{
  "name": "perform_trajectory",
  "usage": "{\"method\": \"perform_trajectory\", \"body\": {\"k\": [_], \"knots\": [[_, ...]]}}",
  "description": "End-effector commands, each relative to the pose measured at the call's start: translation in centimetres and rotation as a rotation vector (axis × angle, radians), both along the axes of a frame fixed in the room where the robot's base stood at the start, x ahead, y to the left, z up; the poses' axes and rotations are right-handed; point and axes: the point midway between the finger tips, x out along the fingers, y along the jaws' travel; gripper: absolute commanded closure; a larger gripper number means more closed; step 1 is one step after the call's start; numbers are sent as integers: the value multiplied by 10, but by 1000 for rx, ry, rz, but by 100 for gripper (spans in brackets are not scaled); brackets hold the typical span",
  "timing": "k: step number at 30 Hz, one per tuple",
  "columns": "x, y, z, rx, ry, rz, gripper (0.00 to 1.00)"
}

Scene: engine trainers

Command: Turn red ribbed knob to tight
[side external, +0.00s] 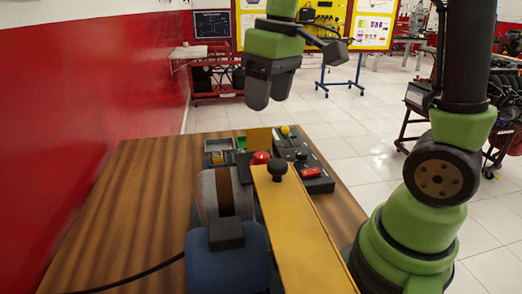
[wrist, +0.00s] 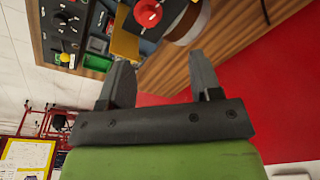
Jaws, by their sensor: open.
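The red ribbed knob (side external: 260,158) sits among the devices at the middle of the wooden table, partly hidden behind the yellow plate in the side view. A round red knob, which looks like the same one, shows at the top of the wrist view (wrist: 147,12). My gripper (side external: 269,98) is raised above the far end of the table, with its fingers pointing down and clear of the knob. In the wrist view my gripper (wrist: 158,65) has its two fingers spread wide with nothing between them.
A dark control box (side external: 300,150) has a yellow knob (side external: 285,130) and a red switch (side external: 311,172). The left side of the table (side external: 130,200) is mostly bare, apart from a black cable.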

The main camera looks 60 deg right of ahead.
Motion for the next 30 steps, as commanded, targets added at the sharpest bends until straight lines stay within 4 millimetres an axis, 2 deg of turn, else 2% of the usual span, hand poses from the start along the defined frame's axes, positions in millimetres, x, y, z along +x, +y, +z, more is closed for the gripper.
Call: {"method": "perform_trajectory", "body": {"k": [3,7,13,24,30], "knots": [[16,-11,-16,-10,75,47,42],[22,-16,-25,-13,112,76,42],[23,-16,-41,-13,124,84,42],[22,-13,-105,-12,124,82,42],[23,-12,-123,-13,120,82,42]]}}
